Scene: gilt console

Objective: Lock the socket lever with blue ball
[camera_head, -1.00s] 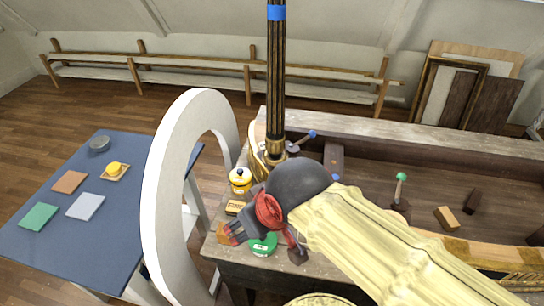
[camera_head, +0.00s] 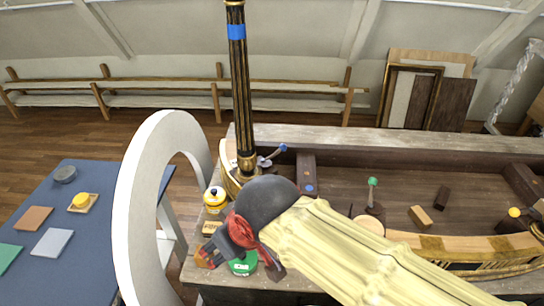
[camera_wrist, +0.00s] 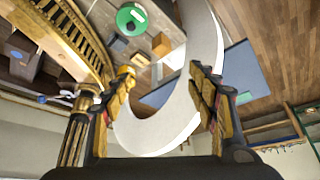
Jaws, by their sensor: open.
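The lever with the blue ball (camera_head: 283,147) sticks out up and right from the foot of the dark gilt column (camera_head: 238,100). In the wrist view the blue ball (camera_wrist: 42,99) is small at the left, beside the column, outside the jaws. My gripper (camera_head: 208,253) is over the near left corner of the bench, left of and nearer than the lever, and apart from it. In the wrist view my gripper (camera_wrist: 160,76) is open, with nothing held between its fingers.
A big white ring (camera_head: 135,200) stands left of the bench, close to my gripper. A yellow pot (camera_head: 215,197) and a green tape (camera_head: 243,264) sit nearby. A green-ball lever (camera_head: 372,183) stands further right. A blue table (camera_head: 90,250) is at left.

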